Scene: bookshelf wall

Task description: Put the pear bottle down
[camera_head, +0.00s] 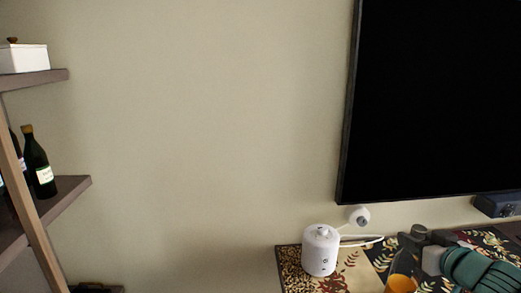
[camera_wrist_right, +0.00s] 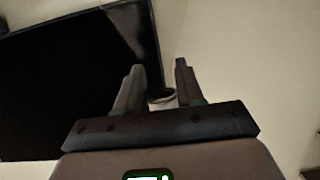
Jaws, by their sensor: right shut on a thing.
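My right gripper (camera_head: 410,238) is at the lower right of the head view, above the patterned cabinet top. In the right wrist view its two fingers (camera_wrist_right: 160,66) stand a little apart, with a round, pale-rimmed top of a thing (camera_wrist_right: 161,95) between them. In the head view a bottle with an orange lower part (camera_head: 400,285) is under the fingers, and I take it to be the pear bottle held in them. Its base is cut off by the picture edge, so I cannot tell whether it touches the surface. My left gripper is not in view.
A white cylindrical device (camera_head: 320,252) stands on the patterned cabinet top (camera_head: 352,272), left of the gripper, with a white cable to a wall plug (camera_head: 359,216). A large black screen (camera_head: 440,100) hangs above. A shelf (camera_head: 70,192) with dark bottles (camera_head: 38,165) is at left.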

